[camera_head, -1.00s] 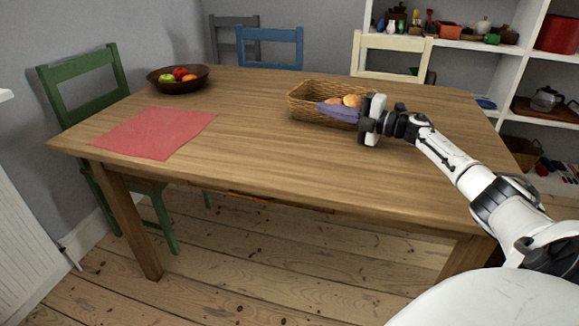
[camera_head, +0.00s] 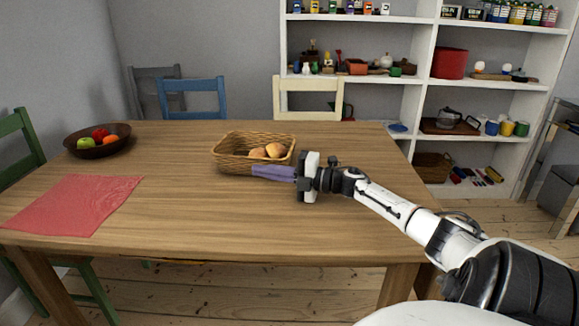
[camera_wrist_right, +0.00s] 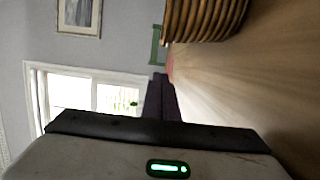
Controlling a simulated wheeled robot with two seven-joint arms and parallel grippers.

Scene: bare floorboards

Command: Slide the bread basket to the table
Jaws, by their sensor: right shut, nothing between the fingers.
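The woven bread basket (camera_head: 226,159) stands upright on the wooden table (camera_head: 200,215), near the middle of its top, with brown bread rolls (camera_head: 267,151) in it. My right gripper (camera_head: 256,171) is shut and empty. Its purple fingers lie in front of the basket's near right side and point left. They hide part of that side. In the right wrist view the basket (camera_wrist_right: 205,22) shows at the top, beside the shut fingers (camera_wrist_right: 161,88); I cannot tell whether they touch it. My left gripper is not in view.
A red cloth (camera_head: 75,205) lies on the table's left part, with a dark fruit bowl (camera_head: 80,150) behind it. Chairs stand around the left and far sides. White shelves (camera_head: 430,100) stand behind. The tabletop in front of the basket is clear.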

